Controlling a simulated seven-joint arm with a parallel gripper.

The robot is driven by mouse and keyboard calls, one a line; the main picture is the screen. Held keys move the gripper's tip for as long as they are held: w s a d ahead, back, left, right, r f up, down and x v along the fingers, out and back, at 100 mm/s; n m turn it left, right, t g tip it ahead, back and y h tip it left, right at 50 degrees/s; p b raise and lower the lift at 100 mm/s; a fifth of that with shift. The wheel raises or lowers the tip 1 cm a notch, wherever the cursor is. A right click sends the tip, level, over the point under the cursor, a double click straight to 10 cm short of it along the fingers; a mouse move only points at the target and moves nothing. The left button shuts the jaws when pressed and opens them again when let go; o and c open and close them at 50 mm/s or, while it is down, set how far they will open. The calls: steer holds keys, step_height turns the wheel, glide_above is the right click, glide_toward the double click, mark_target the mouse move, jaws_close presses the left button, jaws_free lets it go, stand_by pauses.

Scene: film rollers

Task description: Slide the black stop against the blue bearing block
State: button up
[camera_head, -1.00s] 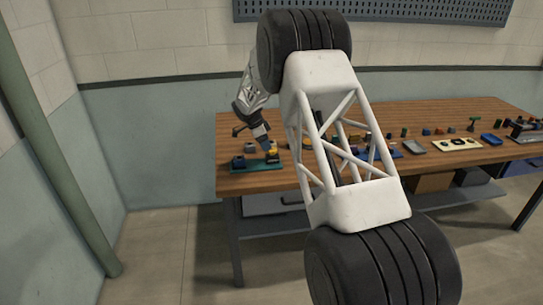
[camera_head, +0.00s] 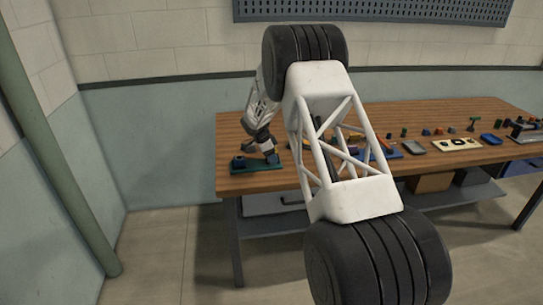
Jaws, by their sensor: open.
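A green base plate (camera_head: 258,168) lies at the left end of the wooden bench. A dark blue block (camera_head: 238,162) stands on its left part; it is too small to tell for sure that this is the bearing block. My gripper (camera_head: 270,156) is low over the right part of the plate, to the right of that block. It is open, and I cannot tell whether anything is between its fingers. I cannot make out the black stop at this size; my gripper may hide it.
The wooden bench (camera_head: 237,130) runs to the right. Several small parts lie further along it, with a grey tray (camera_head: 413,147), a cream plate (camera_head: 456,144) and a blue tray (camera_head: 491,139). My own white arm structure hides the middle of the bench.

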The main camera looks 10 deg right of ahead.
steer(key=c, duration=1.2)
steer(key=shift+o, duration=0.2)
steer(key=a, duration=0.9)
steer(key=shift+a, duration=0.15)
steer(key=o, duration=1.2)
steer(key=shift+c, duration=0.2)
steer(key=shift+v, duration=3.9)
